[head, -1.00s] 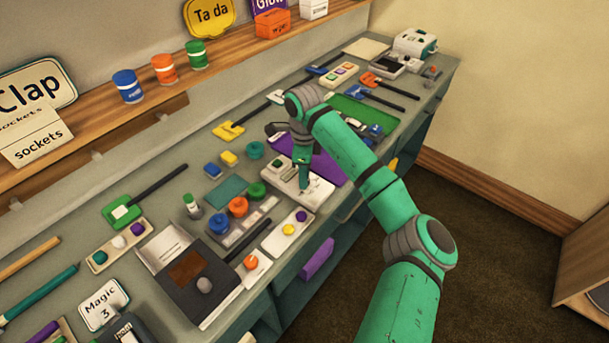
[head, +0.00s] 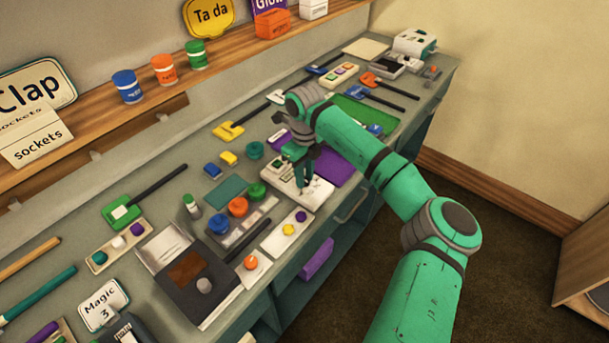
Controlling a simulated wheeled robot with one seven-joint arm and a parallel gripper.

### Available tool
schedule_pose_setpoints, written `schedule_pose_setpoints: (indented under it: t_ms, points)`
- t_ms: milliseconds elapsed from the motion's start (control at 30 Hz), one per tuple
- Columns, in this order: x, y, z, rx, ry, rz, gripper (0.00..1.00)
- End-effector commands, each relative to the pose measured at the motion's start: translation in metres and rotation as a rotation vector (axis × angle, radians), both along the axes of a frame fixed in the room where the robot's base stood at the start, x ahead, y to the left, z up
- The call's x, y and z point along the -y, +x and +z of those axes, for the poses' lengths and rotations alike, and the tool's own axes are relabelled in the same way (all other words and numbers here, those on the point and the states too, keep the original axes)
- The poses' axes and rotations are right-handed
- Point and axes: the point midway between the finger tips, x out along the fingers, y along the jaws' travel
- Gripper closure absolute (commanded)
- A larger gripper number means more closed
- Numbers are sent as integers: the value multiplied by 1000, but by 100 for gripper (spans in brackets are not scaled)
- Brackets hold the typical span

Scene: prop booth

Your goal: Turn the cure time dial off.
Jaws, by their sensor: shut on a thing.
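The white unit (head: 316,193) lies flat on the bench in the head view, with a small dark green part at its back left. My gripper (head: 303,188) points down onto the top of this unit, its two fingers seen side by side. It is shut on a small part there, which I take to be the cure time dial. The fingers hide this part, so its pointer and marks cannot be read.
A purple mat (head: 330,166) lies just behind the unit. Green (head: 256,191), orange (head: 238,206) and blue (head: 219,224) round pots stand close on its left. A dark box with a grey knob (head: 204,286) lies nearer.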

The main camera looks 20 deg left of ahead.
Motion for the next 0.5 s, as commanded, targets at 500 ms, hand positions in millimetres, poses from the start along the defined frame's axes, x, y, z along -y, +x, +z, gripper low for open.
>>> schedule_pose_setpoints:
  t_ms: [500]
  points:
    - [5, 0, -1, 0, -11, -495, 99]
